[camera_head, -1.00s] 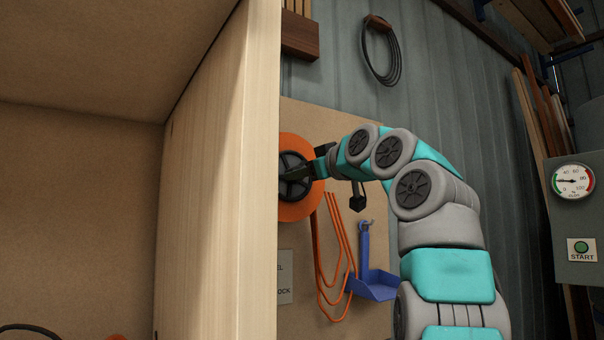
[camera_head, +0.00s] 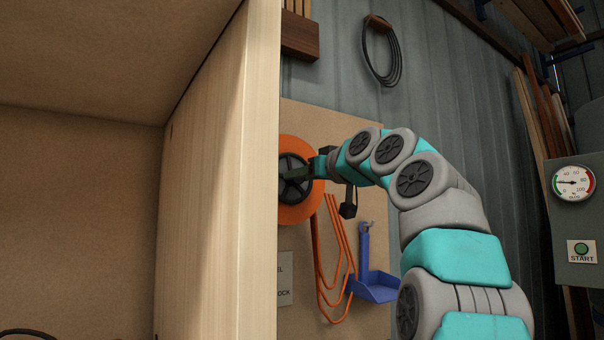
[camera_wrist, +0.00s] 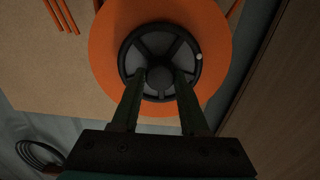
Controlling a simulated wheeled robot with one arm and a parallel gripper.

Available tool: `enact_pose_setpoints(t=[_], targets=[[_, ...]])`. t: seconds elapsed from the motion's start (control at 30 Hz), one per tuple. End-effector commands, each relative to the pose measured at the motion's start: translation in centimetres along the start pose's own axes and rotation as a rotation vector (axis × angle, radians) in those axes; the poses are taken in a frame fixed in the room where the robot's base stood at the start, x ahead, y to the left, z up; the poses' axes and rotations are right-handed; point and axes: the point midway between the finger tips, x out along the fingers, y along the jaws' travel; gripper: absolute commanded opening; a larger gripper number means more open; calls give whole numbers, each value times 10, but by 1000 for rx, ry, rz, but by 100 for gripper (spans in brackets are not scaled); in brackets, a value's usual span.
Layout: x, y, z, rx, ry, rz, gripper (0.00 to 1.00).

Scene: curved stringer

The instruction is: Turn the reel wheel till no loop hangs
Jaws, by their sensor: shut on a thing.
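The orange reel (camera_head: 298,210) is mounted on a tan board, its left part hidden behind a wooden panel. At its middle is the black spoked reel wheel (camera_head: 290,190), which also shows in the wrist view (camera_wrist: 129,45) with a small pale dot on its rim. My gripper (camera_wrist: 160,76) is at the wheel, its two fingers reaching over the rim to either side of the hub, shut on it. Only strands (camera_wrist: 62,14) show in the wrist view.
A wooden panel (camera_head: 215,190) stands close on the left. A coiled dark cable (camera_head: 392,55) hangs above. At right is a grey box with a gauge (camera_head: 573,183) and START button (camera_head: 581,250).

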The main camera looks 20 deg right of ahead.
Motion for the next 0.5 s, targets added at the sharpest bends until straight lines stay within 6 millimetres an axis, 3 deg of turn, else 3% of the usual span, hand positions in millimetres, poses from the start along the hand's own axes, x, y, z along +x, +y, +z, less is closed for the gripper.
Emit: enact_pose_setpoints(t=[0.5], targets=[[-1,0,-2,492,1,-3,0]])
